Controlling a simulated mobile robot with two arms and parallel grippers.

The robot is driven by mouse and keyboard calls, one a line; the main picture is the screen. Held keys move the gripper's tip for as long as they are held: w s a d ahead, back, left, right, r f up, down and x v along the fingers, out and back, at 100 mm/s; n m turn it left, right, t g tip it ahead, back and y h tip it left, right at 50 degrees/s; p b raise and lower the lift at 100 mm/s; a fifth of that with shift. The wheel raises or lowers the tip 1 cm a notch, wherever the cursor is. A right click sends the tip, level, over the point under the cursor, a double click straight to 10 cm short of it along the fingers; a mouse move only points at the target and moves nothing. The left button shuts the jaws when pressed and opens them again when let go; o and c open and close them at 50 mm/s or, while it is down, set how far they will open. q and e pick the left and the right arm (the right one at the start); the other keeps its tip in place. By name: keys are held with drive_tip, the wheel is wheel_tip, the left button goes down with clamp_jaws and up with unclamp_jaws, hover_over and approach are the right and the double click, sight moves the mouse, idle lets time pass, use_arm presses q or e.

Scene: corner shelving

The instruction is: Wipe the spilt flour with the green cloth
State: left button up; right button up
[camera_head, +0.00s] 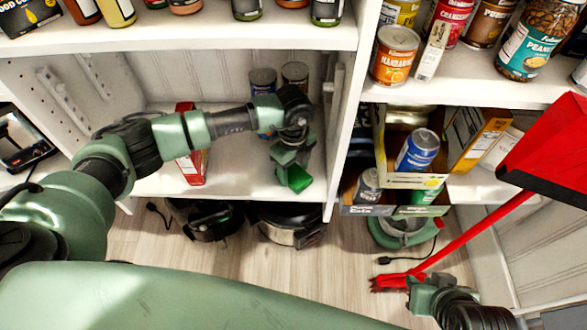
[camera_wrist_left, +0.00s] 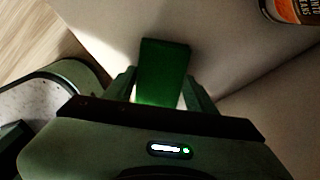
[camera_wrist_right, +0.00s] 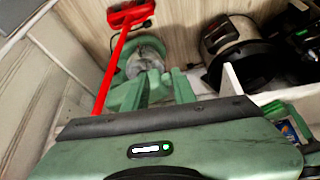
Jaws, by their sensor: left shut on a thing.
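The green cloth (camera_head: 297,178) is held by my left gripper (camera_head: 293,162), which is shut on it over the front right part of the middle white shelf (camera_head: 235,184). In the left wrist view the cloth (camera_wrist_left: 163,72) stands out between the fingers above a pale surface; whether it touches cannot be told. I cannot make out the spilt flour against the white shelf. My right gripper (camera_head: 418,288) is low over the floor at the right, beside the red broom. In the right wrist view its fingers (camera_wrist_right: 156,88) look apart and empty.
A red box (camera_head: 192,160) and two cans (camera_head: 263,80) stand on the same shelf. Black appliances (camera_head: 292,225) sit on the floor below it. The red broom (camera_head: 470,235) leans at the right, near a green appliance (camera_head: 400,230). A crate (camera_head: 395,210) of cans stands right of the divider.

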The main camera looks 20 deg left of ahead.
use_arm(q)
drive_tip(key=shift+f, duration=0.15)
use_arm(e)
drive_tip(key=shift+w+a+r, duration=0.15)
drive_tip(key=shift+w+r, duration=0.05)
drive_tip(key=shift+w, duration=0.25)
